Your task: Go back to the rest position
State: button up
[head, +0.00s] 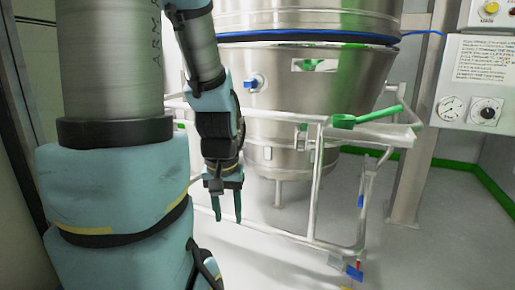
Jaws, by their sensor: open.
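My gripper (228,205) hangs from my arm, left of the picture's middle, with its two fingers pointing down. It is open, and nothing shows between the fingers. It is in front of the left side of a metal trolley frame (316,185). I cannot tell whether it touches the frame. My own arm hides much of the left side of the view.
A large steel vessel (290,95) with a blue ring stands on the trolley. A green scoop (368,117) lies on the right tray. A control panel (478,85) with gauges hangs at right. Free floor (265,265) shows below my gripper.

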notch_tip(320, 180, up, 37)
jog(key=p, duration=3.5)
jog(key=shift+p, duration=0.4)
jog(key=shift+w, duration=0.1)
